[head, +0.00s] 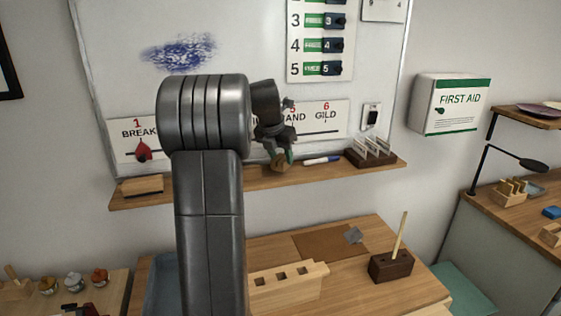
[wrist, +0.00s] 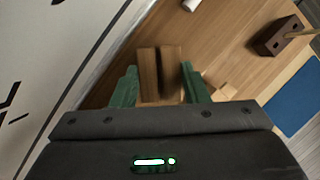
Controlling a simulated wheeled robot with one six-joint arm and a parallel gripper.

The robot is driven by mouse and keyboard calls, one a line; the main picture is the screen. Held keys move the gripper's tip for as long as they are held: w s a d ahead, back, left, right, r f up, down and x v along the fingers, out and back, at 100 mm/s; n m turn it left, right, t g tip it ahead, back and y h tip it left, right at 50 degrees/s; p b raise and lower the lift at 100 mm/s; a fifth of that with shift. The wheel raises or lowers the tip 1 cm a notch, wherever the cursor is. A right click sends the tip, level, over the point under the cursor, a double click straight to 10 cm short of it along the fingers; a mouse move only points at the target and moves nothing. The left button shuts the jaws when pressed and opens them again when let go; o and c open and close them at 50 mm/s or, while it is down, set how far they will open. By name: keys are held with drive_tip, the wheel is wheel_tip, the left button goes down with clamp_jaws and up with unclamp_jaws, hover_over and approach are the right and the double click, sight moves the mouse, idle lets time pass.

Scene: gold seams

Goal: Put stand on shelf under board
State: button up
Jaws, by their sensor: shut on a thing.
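My gripper (head: 281,157) is in front of the lower part of the whiteboard, close over the wooden shelf (head: 225,181) that runs under the board. In the wrist view its green fingers (wrist: 166,90) are shut on a small brown wooden stand (wrist: 148,70) with a dark groove along it. In the head view only a bit of the stand (head: 282,164) shows between the fingers, and my arm hides part of the shelf and board. I cannot tell whether the stand touches the shelf.
The table (head: 390,290) below holds a dark block with a stick (head: 391,266) and a pale slotted block (head: 287,289).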

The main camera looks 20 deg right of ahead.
drive_tip(key=shift+f, duration=1)
drive_tip(key=o, duration=1.1)
drive_tip(key=shift+f, duration=0.15)
drive_tip(key=shift+c, duration=0.2)
drive_tip(key=v, duration=1.2)
drive_tip(key=shift+b, duration=0.35)
